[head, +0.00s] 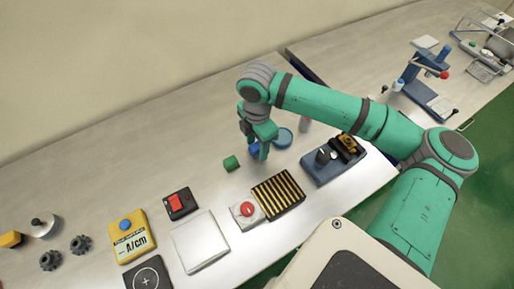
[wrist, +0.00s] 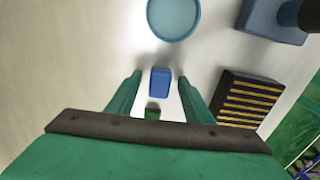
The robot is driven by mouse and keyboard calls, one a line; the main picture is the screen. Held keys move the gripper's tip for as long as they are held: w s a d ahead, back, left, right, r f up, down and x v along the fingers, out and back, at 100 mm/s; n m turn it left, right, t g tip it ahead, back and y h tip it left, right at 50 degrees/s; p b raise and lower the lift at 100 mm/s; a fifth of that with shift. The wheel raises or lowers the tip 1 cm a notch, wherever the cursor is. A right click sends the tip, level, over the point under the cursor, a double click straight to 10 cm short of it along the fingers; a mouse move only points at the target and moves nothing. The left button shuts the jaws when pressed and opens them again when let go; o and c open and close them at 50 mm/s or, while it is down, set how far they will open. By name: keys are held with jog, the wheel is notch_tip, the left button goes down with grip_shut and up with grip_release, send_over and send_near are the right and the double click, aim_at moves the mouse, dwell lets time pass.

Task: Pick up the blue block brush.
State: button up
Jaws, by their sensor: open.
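The blue block brush (wrist: 160,82) is a small blue block on the light tabletop. In the wrist view it lies between and slightly beyond the fingertips of my gripper (wrist: 160,76), with space on both sides. In the head view the brush (head: 254,149) is partly hidden by my gripper (head: 259,154), which points down over it. My gripper is open and holds nothing. I cannot tell its exact height above the table.
A round blue dish (head: 282,138) is just right. A black-and-yellow striped block (head: 278,195), a red button box (head: 247,212) and a blue fixture (head: 330,162) stand nearer the front edge. The table behind is clear.

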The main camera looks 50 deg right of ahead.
jog(key=shift+f, duration=0.2)
jog(key=c, duration=1.1)
jog(key=shift+r, duration=0.15)
jog(key=shift+c, duration=0.2)
jog(key=shift+r, duration=0.2)
notch_tip(320, 180, up, 2)
jog(key=shift+r, duration=0.15)
jog(key=s+a+r, duration=0.2)
jog(key=s+r, duration=0.8)
jog(key=s, duration=0.4)
